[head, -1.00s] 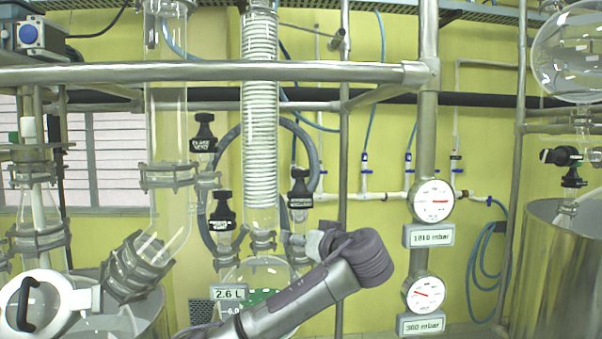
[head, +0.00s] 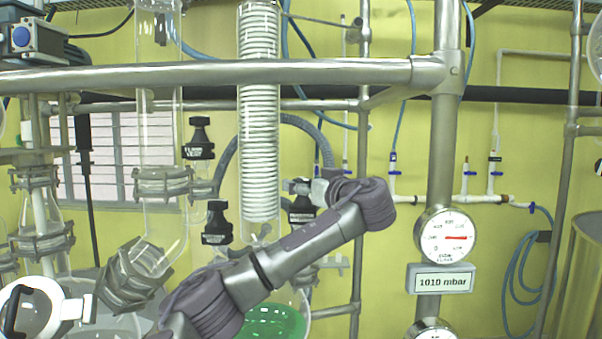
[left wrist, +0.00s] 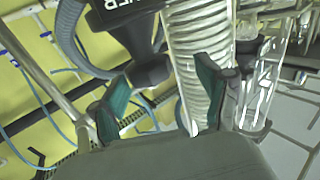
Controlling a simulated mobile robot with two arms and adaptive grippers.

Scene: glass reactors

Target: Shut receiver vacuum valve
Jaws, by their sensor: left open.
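A black valve knob with pale lettering (head: 302,209) stands right of the glass coil column, partly hidden by my left gripper (head: 303,187). In the left wrist view a black knob (left wrist: 122,18) with part of a label, ending in letters like "VER", is large at the top. Its narrower black lower part (left wrist: 150,72) lies between the fingers of my left gripper (left wrist: 160,98), in front of the palm. The two green-padded fingers are apart; I cannot tell whether either touches it. My right gripper is out of view.
Two more black valve knobs (head: 199,138) (head: 217,223) stand left of the coil column (head: 259,110). A steel rail (head: 200,74) crosses above my arm. A gauge (head: 444,237) with a "1010 mbar" sign (head: 442,280) is on the post at right. Green liquid (head: 270,322) sits below.

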